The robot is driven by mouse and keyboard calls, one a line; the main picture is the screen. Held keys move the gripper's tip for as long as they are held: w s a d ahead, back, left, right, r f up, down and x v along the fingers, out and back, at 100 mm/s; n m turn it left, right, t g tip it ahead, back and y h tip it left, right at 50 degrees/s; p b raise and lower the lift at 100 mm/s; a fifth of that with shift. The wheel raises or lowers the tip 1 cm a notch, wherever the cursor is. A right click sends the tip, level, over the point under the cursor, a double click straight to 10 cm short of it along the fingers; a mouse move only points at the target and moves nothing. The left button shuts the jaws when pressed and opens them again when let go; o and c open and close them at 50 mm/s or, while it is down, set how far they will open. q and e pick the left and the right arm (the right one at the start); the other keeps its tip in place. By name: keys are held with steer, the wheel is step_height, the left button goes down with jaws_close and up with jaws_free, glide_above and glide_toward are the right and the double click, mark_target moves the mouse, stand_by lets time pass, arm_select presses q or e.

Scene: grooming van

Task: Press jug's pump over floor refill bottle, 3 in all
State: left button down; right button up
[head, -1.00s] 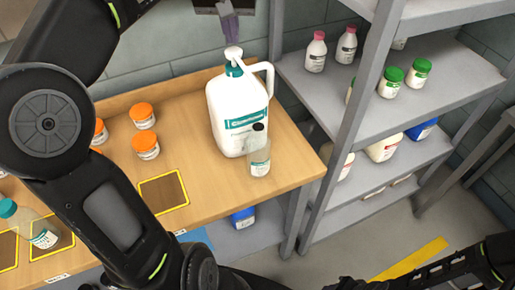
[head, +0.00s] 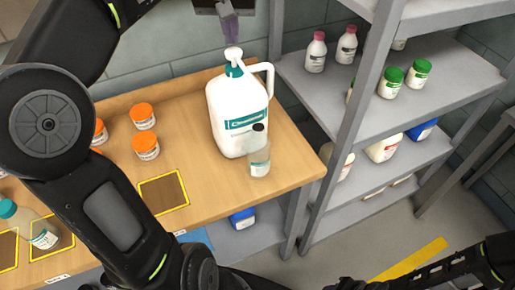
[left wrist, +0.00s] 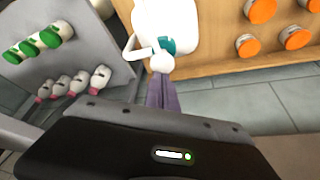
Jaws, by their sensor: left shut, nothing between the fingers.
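The white jug (head: 233,110) with a teal label stands upright on the wooden bench. Its white pump head (head: 233,54) sits on a teal collar and also shows in the left wrist view (left wrist: 160,62). In the left wrist view the fingers (left wrist: 162,95) reach toward the pump. My right gripper is out of view.
Several orange-capped jars (head: 145,145) stand left of the jug. A yellow-edged dark pad (head: 163,192) lies bare near the bench front. A teal-capped bottle (head: 35,228) is at the far left. A grey shelf rack (head: 330,100) with bottles and jars stands close on the right.

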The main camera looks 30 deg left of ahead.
mark_target(233, 50)
arm_select(q)
steer(key=shift+f, duration=0.1)
stand_by(0.6)
steer(key=shift+f+b, duration=1.25)
steer(key=shift+f, duration=0.3)
steer(key=shift+r+p, duration=1.4)
steer(key=shift+r, duration=0.15)
steer(key=shift+f, duration=0.1)
